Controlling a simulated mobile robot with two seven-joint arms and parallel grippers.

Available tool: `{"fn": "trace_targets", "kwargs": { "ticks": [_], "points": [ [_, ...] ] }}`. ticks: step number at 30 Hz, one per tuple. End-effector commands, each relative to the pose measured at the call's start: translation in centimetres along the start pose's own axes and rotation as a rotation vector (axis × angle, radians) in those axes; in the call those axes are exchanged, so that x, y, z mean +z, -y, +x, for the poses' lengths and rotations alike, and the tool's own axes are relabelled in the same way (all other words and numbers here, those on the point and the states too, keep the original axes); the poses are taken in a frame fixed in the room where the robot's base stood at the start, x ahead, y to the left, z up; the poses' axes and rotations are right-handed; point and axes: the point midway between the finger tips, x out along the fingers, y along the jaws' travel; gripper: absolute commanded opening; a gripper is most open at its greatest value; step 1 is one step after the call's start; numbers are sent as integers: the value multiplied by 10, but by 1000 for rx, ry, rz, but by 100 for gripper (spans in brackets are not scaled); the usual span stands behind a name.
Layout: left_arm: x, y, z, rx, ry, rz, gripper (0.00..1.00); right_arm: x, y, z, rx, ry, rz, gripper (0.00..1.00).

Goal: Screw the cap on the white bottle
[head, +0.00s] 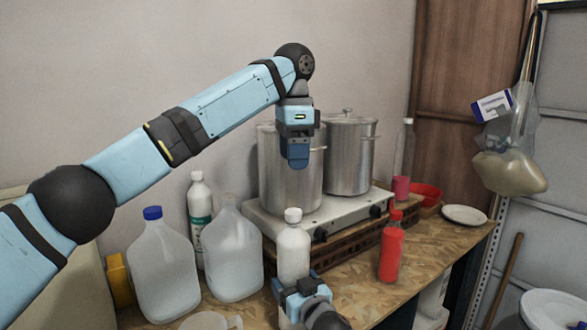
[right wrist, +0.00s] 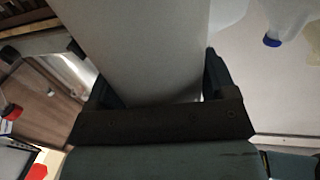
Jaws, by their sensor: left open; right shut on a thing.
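The white bottle (head: 293,252) stands upright at the front of the wooden worktop, in front of the stove. A white cap (head: 293,215) sits on its top; I cannot tell how tight it is. My right gripper (head: 296,286) is shut around the lower body of the bottle. In the right wrist view, the bottle's pale side (right wrist: 150,50) fills the space between the fingers. My left gripper (head: 296,162) points down, open, above the cap and apart from it. Its fingers are seen nearly edge-on, in front of the pots.
Two steel pots (head: 350,160) stand on a stove (head: 265,222) behind the bottle. A blue-capped jug (head: 164,268), an open-topped jug (head: 232,258) and a green-labelled bottle (head: 199,208) are at left. A red bottle (head: 391,250) stands to the right, with free worktop (head: 350,280) between.

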Motion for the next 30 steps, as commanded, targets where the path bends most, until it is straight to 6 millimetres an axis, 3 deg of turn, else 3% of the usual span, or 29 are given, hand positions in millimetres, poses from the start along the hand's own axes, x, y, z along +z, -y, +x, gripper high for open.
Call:
{"fn": "trace_targets", "kwargs": {
  "ticks": [8,9,11,18,22,30],
  "points": [
    [0,0,-1,0,0,1,64,0,0,0,0,1,0,11],
    [0,0,-1,0,0,1,64,0,0,0,0,1,0,86],
    [0,0,-1,0,0,1,64,0,0,0,0,1,0,100],
    [0,0,-1,0,0,1,64,0,0,-1,0,0,0,100],
    [0,0,0,0,0,0,64,1,0,-11,1,1,1,100],
    [0,0,5,0,0,1,64,2,0,-69,-1,1,2,100]
  ]
}}
